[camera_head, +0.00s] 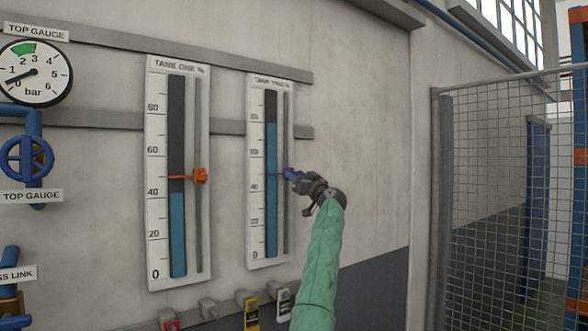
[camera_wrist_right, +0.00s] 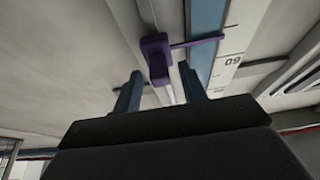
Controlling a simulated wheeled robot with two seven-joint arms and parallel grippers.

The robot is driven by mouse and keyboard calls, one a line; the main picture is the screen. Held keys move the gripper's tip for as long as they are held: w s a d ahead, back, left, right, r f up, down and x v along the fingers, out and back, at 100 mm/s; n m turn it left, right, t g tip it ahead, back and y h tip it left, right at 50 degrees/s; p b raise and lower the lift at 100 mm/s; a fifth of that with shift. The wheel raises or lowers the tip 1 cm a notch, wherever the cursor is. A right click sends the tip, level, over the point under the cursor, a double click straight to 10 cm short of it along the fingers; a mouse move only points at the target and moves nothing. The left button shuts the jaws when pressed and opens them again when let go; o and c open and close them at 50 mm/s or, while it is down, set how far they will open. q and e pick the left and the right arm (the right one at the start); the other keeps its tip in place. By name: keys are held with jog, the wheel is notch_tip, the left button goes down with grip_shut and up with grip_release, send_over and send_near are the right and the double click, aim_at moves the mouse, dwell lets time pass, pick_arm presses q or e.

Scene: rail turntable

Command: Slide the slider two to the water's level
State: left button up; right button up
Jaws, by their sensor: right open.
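The tank two gauge (camera_head: 283,240) is a white board on the wall with a blue water column (camera_head: 271,150) whose top is high, near the upper marks. Slider two (camera_head: 289,173) is purple, with a pointer across the column well below the water's top. My right gripper (camera_head: 301,180) is at the slider from the right. In the right wrist view slider two (camera_wrist_right: 156,55) shows just ahead of and between the two spread fingertips of the right gripper (camera_wrist_right: 158,80); contact is not clear. My left gripper is not in view.
The tank one gauge (camera_head: 158,235) with its orange slider (camera_head: 200,176) is to the left. Below are several small wall fittings, including a yellow one (camera_head: 250,309). Blue pipes and a handwheel (camera_head: 25,158) are at far left. A mesh fence (camera_head: 490,190) stands at right.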

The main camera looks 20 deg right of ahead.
jog(key=shift+p+x, duration=0.45)
jog(key=shift+x, duration=0.6)
